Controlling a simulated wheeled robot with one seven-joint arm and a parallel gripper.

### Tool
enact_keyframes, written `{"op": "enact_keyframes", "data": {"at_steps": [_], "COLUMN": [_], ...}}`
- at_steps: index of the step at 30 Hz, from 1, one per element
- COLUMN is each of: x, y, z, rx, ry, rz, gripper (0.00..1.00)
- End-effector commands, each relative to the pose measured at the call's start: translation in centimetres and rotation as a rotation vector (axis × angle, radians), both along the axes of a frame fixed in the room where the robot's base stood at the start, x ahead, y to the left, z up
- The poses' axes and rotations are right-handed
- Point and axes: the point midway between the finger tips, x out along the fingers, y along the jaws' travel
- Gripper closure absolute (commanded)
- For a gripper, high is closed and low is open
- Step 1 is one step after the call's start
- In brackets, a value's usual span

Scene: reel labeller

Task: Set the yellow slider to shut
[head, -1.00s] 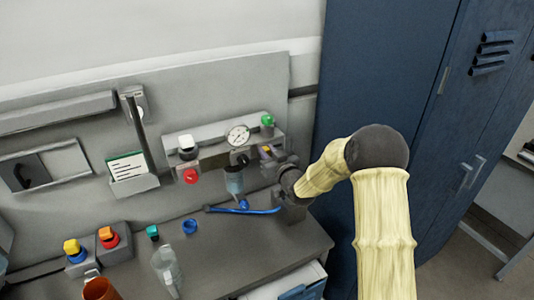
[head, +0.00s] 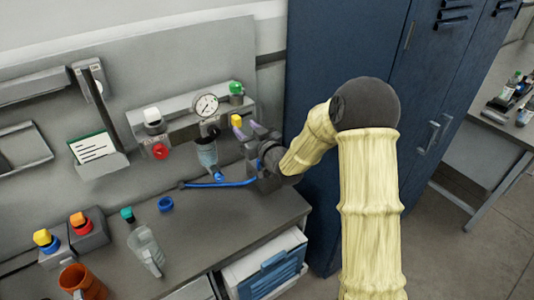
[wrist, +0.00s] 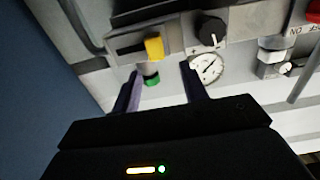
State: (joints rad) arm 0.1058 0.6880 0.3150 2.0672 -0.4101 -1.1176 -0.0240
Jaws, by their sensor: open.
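The yellow slider (wrist: 154,47) shows in the wrist view as a small block at the right end of a dark slot on a grey housing. In the head view the yellow slider (head: 237,120) is partly hidden by my gripper, at the right part of the wall unit. My gripper (wrist: 162,80) is open and empty, with its two fingers pointing toward the panel. The slider lies beyond the fingertips, and no contact shows. In the head view my gripper (head: 252,133) is close to the slider and partly dark against it.
A pressure gauge (wrist: 207,68), a black knob (wrist: 211,30) and a green cap (wrist: 152,80) are close by. In the head view, a blue hose (head: 215,183) lies below on the bench (head: 225,225). A blue cabinet (head: 345,50) stands to the right.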

Motion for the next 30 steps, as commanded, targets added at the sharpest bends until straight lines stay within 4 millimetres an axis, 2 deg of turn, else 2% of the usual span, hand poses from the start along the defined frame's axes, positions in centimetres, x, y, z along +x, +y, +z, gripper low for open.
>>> {"op": "enact_keyframes", "data": {"at_steps": [16, 21, 30], "x": [-8.9, -10.0, -10.0], "y": [-5.1, -5.6, -5.6], "z": [-0.2, -0.1, 0.0], "rx": [0.000, 0.000, 0.000], "ry": [-0.001, 0.000, 0.000], "rz": [-0.001, 0.000, 0.001], "gripper": [0.56, 0.56, 0.56]}}
